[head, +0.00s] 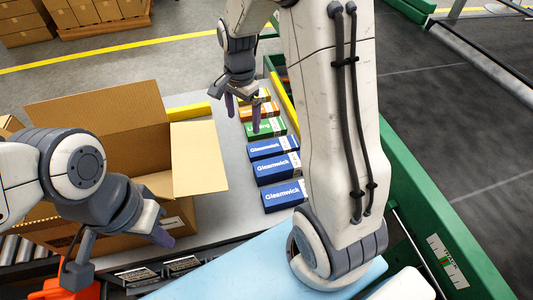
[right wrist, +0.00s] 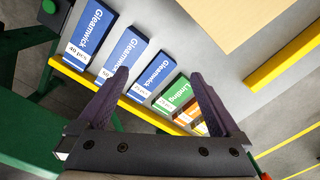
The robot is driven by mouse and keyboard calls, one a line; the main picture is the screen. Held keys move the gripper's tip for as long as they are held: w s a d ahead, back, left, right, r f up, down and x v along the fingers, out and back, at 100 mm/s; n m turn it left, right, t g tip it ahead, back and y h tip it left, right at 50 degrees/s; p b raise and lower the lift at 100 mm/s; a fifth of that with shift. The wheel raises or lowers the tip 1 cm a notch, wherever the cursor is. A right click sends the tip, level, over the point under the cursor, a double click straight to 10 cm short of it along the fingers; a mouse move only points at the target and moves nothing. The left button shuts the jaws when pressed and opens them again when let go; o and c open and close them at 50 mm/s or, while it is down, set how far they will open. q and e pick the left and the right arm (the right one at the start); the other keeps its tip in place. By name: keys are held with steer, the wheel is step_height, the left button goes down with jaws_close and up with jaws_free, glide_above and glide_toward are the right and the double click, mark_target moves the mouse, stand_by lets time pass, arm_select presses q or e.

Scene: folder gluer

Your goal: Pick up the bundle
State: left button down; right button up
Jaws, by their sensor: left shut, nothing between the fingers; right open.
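Several small cartons lie in a row on the grey table. Three are blue Gleamwick cartons, the near one (head: 285,195), the middle one (head: 279,169) and the far one (head: 273,149). Beyond them are a green carton (head: 265,130) and an orange carton (head: 262,110). I cannot tell which of them form a bundle. My right gripper (head: 243,114) is open and empty above the green and orange end. In the right wrist view its fingers (right wrist: 160,76) frame a blue carton (right wrist: 154,72) and the green carton (right wrist: 174,96). My left gripper (head: 163,238) is shut and empty beside the large box.
A large open cardboard box (head: 115,125) stands left of the row, with one flap (head: 198,158) out towards the cartons. A green frame (head: 425,200) runs along the right. Yellow rails (right wrist: 135,106) edge the table. A pallet of boxes (head: 98,15) stands behind.

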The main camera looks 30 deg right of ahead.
steer(key=w+d+f+m+b, duration=0.25)
steer(key=d+f+m, duration=0.35)
steer(key=d+f, duration=0.4)
steer(key=b, duration=0.1)
glide_above(273, 146)
steer(key=shift+m, duration=0.4)
steer(key=f, duration=0.4)
steer(key=shift+d, duration=0.25)
steer(key=shift+w+a+f+b, duration=0.1)
steer(key=shift+f+b, duration=0.2)
steer(key=shift+f, duration=1.2)
steer(key=shift+a+f+b, duration=0.1)
steer(key=shift+f+b, duration=0.15)
steer(key=shift+f, duration=1.25)
steer(key=c, duration=1.4)
arm_select(q)
step_height(273, 146, down, 7)
steer(key=shift+r, duration=0.2)
arm_select(e)
steer(key=shift+c, duration=0.2)
steer(key=shift+r, duration=0.1)
